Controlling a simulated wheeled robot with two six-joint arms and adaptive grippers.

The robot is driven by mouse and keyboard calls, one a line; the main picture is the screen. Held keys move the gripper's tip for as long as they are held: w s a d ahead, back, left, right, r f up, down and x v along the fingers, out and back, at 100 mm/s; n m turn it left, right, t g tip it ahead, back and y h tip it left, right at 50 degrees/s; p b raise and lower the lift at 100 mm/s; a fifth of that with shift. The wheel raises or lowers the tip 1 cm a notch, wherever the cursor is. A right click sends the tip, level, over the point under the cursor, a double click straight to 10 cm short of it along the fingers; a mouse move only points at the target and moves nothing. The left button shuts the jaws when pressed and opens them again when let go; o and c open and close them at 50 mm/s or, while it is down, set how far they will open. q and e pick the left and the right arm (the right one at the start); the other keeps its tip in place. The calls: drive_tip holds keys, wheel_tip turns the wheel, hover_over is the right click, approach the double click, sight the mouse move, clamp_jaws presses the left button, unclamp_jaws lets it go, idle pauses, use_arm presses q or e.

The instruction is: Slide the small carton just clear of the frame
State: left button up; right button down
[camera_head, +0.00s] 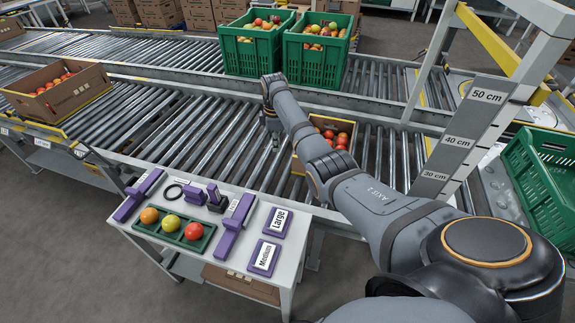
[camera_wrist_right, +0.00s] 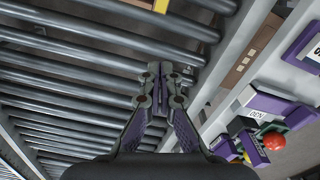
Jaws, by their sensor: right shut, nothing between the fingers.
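The small carton (camera_head: 297,163), an open brown box of red tomatoes, sits on the near roller conveyor. My right forearm crosses in front of it and hides part of it. The white measuring frame (camera_head: 416,89) with its grey height scale (camera_head: 460,140) stands to the right of the carton. My right gripper (camera_head: 271,143) points down at the rollers left of the carton, apart from it. My left gripper does not show.
A larger tomato carton (camera_head: 62,98) sits at the conveyor's left end. Two green crates (camera_head: 252,57) stand on the far conveyor. A white side table (camera_head: 290,197) holds purple tools and a green tomato tray (camera_head: 150,231). Rollers left of the gripper are bare.

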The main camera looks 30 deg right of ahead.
sight(298, 164)
wheel_tip(298, 164, down, 9)
drive_tip(key=b, duration=0.3)
drive_tip(key=shift+s+d+f, duration=0.15)
drive_tip(key=shift+d+f, duration=0.15)
drive_tip(key=shift+d, duration=0.05)
drive_tip(key=shift+s+d+p, duration=0.4)
drive_tip(key=shift+s+d, duration=0.25)
drive_tip(key=shift+d, duration=0.3)
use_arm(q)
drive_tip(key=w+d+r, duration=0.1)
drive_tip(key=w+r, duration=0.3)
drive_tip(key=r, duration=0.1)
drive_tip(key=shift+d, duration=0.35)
use_arm(e)
drive_tip(key=shift+s+d+r, duration=0.1)
drive_tip(key=shift+s+d, duration=0.2)
drive_tip(key=shift+d, duration=0.05)
drive_tip(key=shift+s+d+r, duration=0.1)
drive_tip(key=shift+d, duration=0.1)
drive_tip(key=s+d+p, duration=0.1)
drive_tip(key=d+p, duration=0.1)
drive_tip(key=p, duration=0.1)
drive_tip(key=shift+s+d, duration=0.4)
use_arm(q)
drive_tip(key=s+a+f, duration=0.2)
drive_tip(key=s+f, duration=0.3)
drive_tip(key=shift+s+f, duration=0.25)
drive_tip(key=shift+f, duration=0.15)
